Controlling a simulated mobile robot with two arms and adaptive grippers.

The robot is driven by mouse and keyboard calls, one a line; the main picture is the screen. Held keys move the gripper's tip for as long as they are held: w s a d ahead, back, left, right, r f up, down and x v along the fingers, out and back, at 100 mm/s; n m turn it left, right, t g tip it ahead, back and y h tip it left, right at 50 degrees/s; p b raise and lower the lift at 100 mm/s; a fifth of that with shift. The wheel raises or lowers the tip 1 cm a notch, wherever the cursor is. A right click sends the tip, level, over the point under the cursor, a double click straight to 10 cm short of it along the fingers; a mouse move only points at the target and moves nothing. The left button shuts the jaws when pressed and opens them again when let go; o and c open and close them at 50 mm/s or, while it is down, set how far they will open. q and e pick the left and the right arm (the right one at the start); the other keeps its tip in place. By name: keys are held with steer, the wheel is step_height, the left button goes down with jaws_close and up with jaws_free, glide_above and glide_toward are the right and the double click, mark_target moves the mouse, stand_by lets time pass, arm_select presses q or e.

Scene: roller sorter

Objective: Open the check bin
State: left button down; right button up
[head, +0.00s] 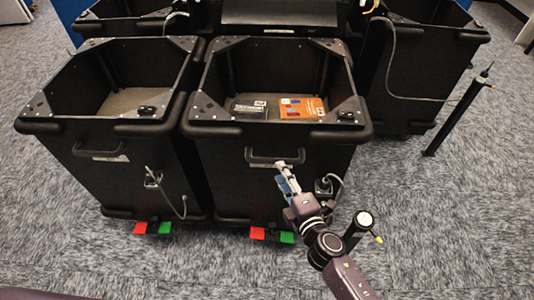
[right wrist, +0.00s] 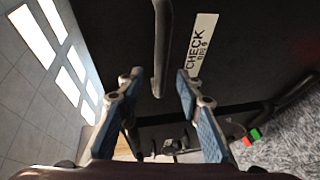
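The check bin (head: 228,160) is the black front bin on the right, with an open top. Its white label reading CHECK shows in the right wrist view (right wrist: 199,48). Its black handle (head: 257,157) is on the front face and also shows in the right wrist view (right wrist: 161,45). My right gripper (head: 288,170) is at the right part of this handle. In the right wrist view its fingers (right wrist: 159,85) are apart, with the handle in line with the gap between them; I cannot tell whether they touch it. My left gripper is not in view.
A dark package (head: 248,107) and an orange-brown package (head: 303,107) lie in the check bin. A similar bin (head: 110,140) stands close on its left, and more stand behind. A black post (head: 458,112) stands at right. Red and green pedals (head: 271,235) are below. Carpet in front is clear.

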mark_target(275, 162)
steer(key=x, duration=0.7)
steer(key=shift+d+f+b, duration=0.1)
steer(key=shift+d+b, duration=0.05)
steer(key=shift+b, duration=0.15)
steer(key=shift+c, duration=0.2)
steer(key=shift+s, duration=0.1)
jaws_close()
